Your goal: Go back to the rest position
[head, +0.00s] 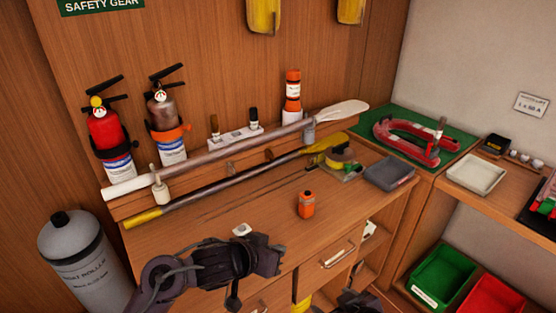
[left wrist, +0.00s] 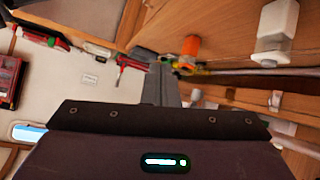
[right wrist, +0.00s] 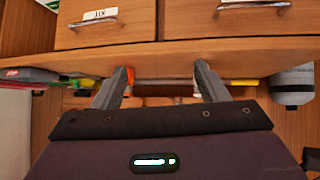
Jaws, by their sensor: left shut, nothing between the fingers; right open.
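My left gripper (head: 272,260) is above the front part of the wooden workbench (head: 228,210), left of the small orange container (head: 306,205). In the left wrist view its fingers (left wrist: 160,84) are together with nothing between them. My right gripper (head: 358,302) is at the bottom edge of the head view, in front of the bench, and only partly shows. In the right wrist view its two fingers (right wrist: 163,82) are spread apart and empty, with the bench edge and drawers (right wrist: 255,20) beyond them.
A white-tipped paddle (head: 240,140) and a yellow-ended pole (head: 220,187) lie on racks along the bench back. Two extinguishers (head: 107,135) hang behind. A grey cylinder (head: 75,250) stands at left. Green (head: 440,275) and red (head: 490,297) bins are low at right.

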